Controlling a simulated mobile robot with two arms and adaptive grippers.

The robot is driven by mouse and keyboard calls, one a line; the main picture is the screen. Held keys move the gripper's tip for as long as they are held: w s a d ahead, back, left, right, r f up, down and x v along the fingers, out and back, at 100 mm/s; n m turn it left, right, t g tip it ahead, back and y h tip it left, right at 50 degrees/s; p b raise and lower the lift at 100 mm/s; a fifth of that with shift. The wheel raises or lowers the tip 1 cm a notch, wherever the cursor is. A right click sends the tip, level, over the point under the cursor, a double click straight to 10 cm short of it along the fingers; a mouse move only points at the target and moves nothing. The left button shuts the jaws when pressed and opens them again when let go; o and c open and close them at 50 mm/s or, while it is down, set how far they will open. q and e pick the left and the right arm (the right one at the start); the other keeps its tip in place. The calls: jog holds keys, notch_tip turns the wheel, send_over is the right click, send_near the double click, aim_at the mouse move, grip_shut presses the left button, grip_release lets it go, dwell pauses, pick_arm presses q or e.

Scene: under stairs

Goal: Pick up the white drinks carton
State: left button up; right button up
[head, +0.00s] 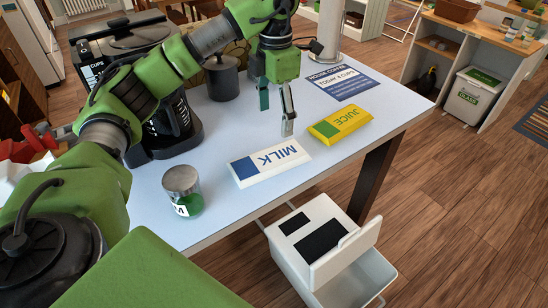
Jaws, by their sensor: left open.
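The white drinks carton (270,163), marked MILK with a blue end, lies flat on the white table near its front edge. My left gripper (277,115) is above the table, behind the carton and apart from it. Its fingers point down and are spread, with nothing visible between them. My right gripper does not show.
A yellow JUICE carton (340,123) lies just right of the milk. A lidded jar (184,190) stands to its left. A dark canister (222,78), a coffee machine (150,110) and a printed card (342,82) are behind. A white bin (325,240) stands below the table edge.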

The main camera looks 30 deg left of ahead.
pick_arm(q)
send_over(273, 157)
notch_tip(273, 157, down, 5)
jog(key=shift+d+p, duration=0.1)
jog(key=shift+p, duration=0.3)
notch_tip(273, 157, down, 3)
jog(key=shift+p, duration=0.55)
notch_tip(273, 157, down, 3)
jog(key=shift+r+p, duration=0.2)
jog(key=shift+p, duration=0.2)
jog(key=shift+f, duration=0.6)
jog(key=c, duration=1.1)
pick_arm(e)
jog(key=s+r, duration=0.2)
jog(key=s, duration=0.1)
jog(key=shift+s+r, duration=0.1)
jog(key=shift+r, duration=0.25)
